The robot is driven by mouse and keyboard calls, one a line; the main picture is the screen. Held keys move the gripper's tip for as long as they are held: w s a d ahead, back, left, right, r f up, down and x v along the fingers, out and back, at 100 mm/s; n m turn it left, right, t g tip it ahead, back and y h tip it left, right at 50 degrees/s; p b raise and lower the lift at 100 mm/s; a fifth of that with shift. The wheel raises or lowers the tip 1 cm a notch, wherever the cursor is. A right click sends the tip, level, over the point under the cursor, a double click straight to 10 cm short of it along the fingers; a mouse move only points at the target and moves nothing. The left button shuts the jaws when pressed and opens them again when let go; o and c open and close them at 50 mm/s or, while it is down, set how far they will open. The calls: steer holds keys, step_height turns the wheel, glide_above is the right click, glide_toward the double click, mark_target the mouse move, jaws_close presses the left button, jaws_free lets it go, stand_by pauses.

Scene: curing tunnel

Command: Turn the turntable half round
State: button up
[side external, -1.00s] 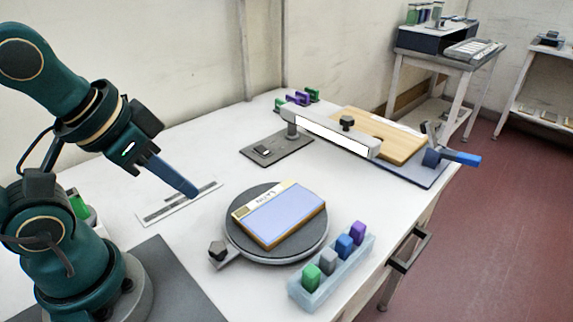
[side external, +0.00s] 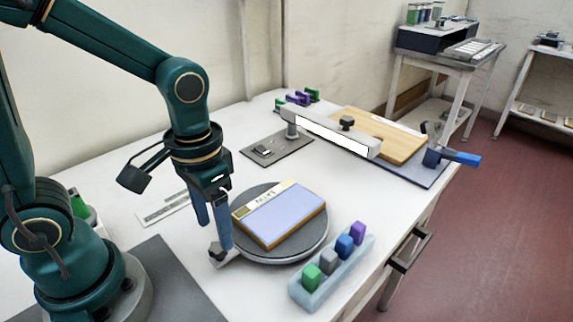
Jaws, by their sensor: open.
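The turntable (side external: 318,248) is a round grey disc near the middle of the white table. A flat block with a pale blue face and a cream lettered strip (side external: 282,213) lies on it. A short arm with a dark knob (side external: 217,251) sticks out at the turntable's left front. My gripper (side external: 222,250) points down with its blue fingers at this knob, at the disc's left edge. It is open; one finger overlaps the knob in the picture, and I cannot tell whether they touch.
A pale tray (side external: 306,302) with several coloured blocks stands close to the turntable's front right. Behind are a lamp bar (side external: 330,135) on a grey plate and a wooden board (side external: 385,138). A ruler-like strip (side external: 163,208) lies behind my gripper. A blue-handled clamp (side external: 458,157) is at the far right.

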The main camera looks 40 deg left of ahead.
mark_target(218, 246)
steer(key=shift+f, duration=2)
jaws_close()
